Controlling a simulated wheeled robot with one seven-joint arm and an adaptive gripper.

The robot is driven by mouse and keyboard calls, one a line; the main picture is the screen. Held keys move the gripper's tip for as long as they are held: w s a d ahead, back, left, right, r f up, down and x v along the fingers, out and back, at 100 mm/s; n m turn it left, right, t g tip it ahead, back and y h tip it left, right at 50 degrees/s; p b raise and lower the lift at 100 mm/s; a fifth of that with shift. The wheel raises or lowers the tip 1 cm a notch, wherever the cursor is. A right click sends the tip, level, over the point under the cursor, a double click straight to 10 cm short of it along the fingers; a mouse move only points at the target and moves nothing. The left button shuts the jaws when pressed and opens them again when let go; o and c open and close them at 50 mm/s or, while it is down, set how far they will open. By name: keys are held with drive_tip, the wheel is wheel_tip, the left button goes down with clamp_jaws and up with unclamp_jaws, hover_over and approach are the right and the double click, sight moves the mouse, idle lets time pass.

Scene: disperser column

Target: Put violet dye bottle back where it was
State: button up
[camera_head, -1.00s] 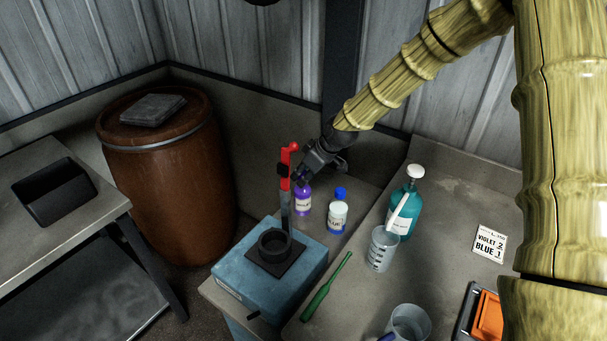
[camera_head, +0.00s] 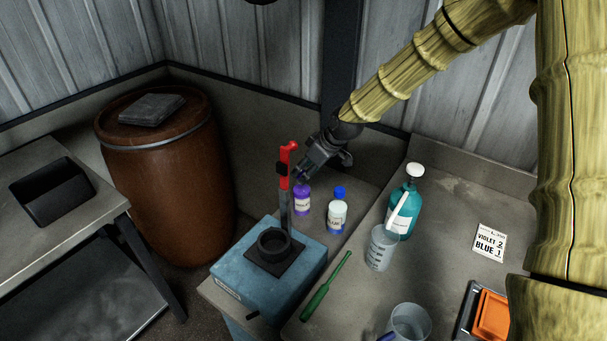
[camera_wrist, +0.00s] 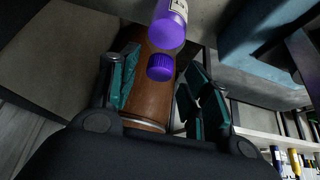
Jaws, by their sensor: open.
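The violet dye bottle (camera_head: 302,204) stands upright on the bench behind the blue machine, left of the blue dye bottle (camera_head: 337,215). My gripper (camera_head: 303,178) is above the violet bottle and a little to its right, close to the machine's red-handled lever. In the wrist view the violet bottle (camera_wrist: 172,28) and its cap (camera_wrist: 160,67) show beyond the open, teal-padded fingers (camera_wrist: 160,88). Nothing is between the fingers, as far as I can see. The machine's lever partly hides the left side of the violet bottle in the head view.
The blue machine (camera_head: 232,270) with its red lever (camera_head: 286,165) is close by. A teal pump bottle (camera_head: 404,210), a clear beaker (camera_head: 380,248), a green stick (camera_head: 327,286) and a label card (camera_head: 489,242) are to the right. A brown barrel (camera_head: 170,180) stands left.

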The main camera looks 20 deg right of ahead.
drive_tip(key=b+v, duration=0.1)
drive_tip(key=v, duration=0.8)
drive_tip(key=shift+r, duration=0.15)
idle(0.4)
